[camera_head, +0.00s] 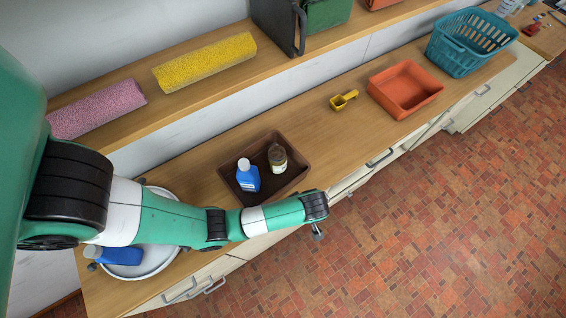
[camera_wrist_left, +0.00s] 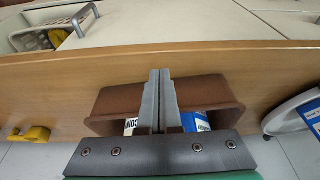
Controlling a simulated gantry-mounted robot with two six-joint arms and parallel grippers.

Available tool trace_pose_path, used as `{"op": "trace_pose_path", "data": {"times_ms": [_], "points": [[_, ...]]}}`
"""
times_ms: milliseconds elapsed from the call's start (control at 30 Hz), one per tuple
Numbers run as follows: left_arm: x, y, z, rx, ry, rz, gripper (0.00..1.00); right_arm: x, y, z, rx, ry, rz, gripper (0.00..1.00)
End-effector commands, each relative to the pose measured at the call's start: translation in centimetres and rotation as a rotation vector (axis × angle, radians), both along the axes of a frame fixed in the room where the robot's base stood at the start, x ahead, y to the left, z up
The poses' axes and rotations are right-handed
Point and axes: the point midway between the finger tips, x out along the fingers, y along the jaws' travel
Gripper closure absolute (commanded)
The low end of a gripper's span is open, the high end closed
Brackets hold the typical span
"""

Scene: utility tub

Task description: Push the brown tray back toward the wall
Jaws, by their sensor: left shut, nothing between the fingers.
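The brown tray (camera_head: 297,170) sits on the wooden counter, apart from the wall, holding a blue bottle (camera_head: 247,178) with a white cap and an amber bottle (camera_head: 277,160), both upright. My left arm crosses in front of the tray's near side. My left gripper (camera_head: 318,234) is beyond the counter's front edge in this view, small and mostly beyond the wrist. In the left wrist view its fingers (camera_wrist_left: 160,75) are shut and empty, overlapping the tray (camera_wrist_left: 108,100). I cannot tell whether they touch it. My right gripper is not in view.
A white round basin (camera_head: 160,262) with a blue bottle (camera_head: 122,256) is left of the tray. A yellow scoop (camera_head: 343,100), orange tray (camera_head: 405,88) and teal basket (camera_head: 470,42) stand to the right. The counter behind the brown tray looks clear. A raised shelf (camera_head: 220,95) runs behind.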

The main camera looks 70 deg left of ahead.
Motion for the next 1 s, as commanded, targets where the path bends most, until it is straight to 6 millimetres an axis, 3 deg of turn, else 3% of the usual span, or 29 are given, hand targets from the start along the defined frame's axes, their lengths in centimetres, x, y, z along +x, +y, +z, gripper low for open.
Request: {"op": "trace_pose_path", "data": {"times_ms": [33, 167, 233, 400, 1000], "points": [[-0.2, 0.3, -1.5, 0.001, 0.004, 0.001, 1.0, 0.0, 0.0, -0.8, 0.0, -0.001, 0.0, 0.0], [-0.5, 1.1, -4.3, 0.0, 0.003, 0.002, 1.0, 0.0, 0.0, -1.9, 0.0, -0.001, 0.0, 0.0], [-0.9, 2.5, -2.6, 0.0, 0.005, 0.006, 1.0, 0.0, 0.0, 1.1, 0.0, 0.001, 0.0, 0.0], [-1.4, 4.2, -2.9, 0.0, 0.002, 0.002, 1.0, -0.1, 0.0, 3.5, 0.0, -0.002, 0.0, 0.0], [-1.4, 5.1, -3.4, 0.0, 0.0, -0.013, 1.0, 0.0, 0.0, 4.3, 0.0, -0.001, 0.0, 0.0]]}}
